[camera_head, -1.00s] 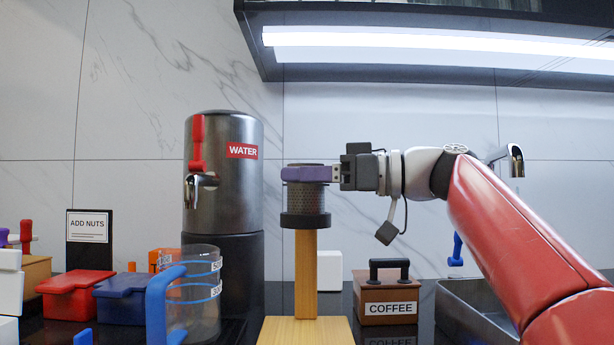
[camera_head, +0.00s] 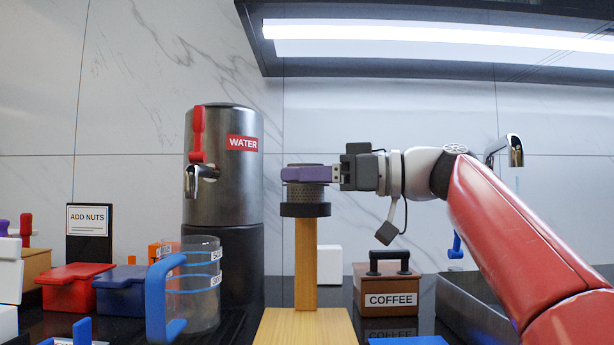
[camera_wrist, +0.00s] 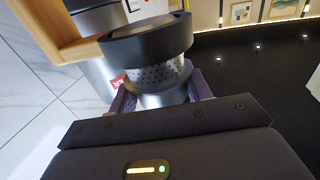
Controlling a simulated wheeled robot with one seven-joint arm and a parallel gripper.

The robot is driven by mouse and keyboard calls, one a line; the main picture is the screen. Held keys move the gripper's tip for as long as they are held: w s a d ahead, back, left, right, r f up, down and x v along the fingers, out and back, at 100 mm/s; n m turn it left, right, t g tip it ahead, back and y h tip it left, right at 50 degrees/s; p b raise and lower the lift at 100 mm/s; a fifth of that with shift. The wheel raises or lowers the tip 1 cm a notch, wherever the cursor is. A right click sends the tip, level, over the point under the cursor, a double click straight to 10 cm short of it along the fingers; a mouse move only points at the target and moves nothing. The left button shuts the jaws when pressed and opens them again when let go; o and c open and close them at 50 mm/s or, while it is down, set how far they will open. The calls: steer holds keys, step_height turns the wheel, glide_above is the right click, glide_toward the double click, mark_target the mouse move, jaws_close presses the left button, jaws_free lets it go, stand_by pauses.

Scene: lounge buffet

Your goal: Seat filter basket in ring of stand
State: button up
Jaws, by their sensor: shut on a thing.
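The filter basket (camera_head: 306,194) is a grey metal cup with small holes, and it is upright. My gripper (camera_head: 305,174) has purple fingers shut around its upper part. The stand has a dark ring (camera_head: 305,210) on a wooden post (camera_head: 306,262) above a wooden base (camera_head: 305,328). The basket's lower end meets the ring and is hidden by it; I cannot tell how deep it sits. In the wrist view the perforated basket (camera_wrist: 160,73) is between both fingers, with the dark ring (camera_wrist: 150,42) around or against its far end.
A water dispenser (camera_head: 222,170) and a measuring jug (camera_head: 200,290) with a blue handle stand to the left. A coffee box (camera_head: 388,290) and a sink (camera_head: 470,312) are to the right. Red (camera_head: 75,290) and blue (camera_head: 122,290) lidded boxes are at far left.

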steer(key=shift+f+b, duration=1.15)
steer(key=o, duration=1.4)
steer(key=shift+c, duration=0.2)
steer(key=b+v, duration=0.1)
steer(key=v, duration=0.7)
